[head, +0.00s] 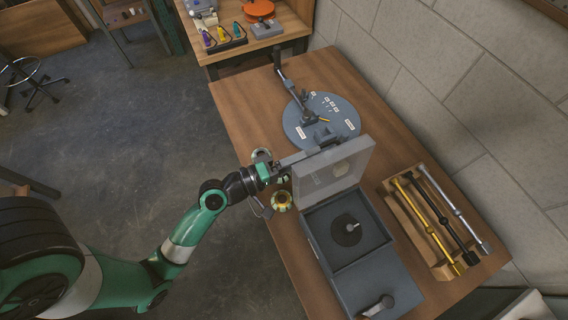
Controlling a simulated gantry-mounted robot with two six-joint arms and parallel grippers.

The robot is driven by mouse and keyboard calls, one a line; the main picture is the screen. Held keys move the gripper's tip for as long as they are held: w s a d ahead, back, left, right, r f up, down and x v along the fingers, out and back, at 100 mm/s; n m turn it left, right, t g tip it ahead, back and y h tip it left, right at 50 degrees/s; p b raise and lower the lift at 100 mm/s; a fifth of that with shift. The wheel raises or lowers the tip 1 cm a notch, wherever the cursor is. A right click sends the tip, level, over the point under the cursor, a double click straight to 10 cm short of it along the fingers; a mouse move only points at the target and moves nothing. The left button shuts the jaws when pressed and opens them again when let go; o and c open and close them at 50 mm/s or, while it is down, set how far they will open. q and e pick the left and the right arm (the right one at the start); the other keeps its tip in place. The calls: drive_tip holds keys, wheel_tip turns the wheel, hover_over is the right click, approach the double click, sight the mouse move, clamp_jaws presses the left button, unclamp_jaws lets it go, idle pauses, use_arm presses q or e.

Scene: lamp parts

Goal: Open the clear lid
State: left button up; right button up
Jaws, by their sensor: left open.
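The clear lid (345,172) is a translucent panel, raised and tilted up at the far edge of a dark grey box (318,239) on the wooden table. Inside the box lies a dark round disc (346,229) with a small light piece on it. My left gripper (300,157) is open, at the lid's upper left edge. Its fingers overlap the lid in the picture, and I cannot tell whether they touch it. My right gripper is not in view.
A round grey plate (321,117) with an arm and labels lies behind the lid. A wooden tray (413,226) with yellow, black and silver rods stands on the right. A small brass-coloured round part (281,200) sits at the table's left edge. A wall borders the right.

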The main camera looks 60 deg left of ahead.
use_arm(q)
drive_tip(key=s+b, duration=0.1)
drive_tip(key=s, duration=0.5)
drive_tip(key=shift+s+a, duration=0.3)
drive_tip(key=shift+s, duration=0.1)
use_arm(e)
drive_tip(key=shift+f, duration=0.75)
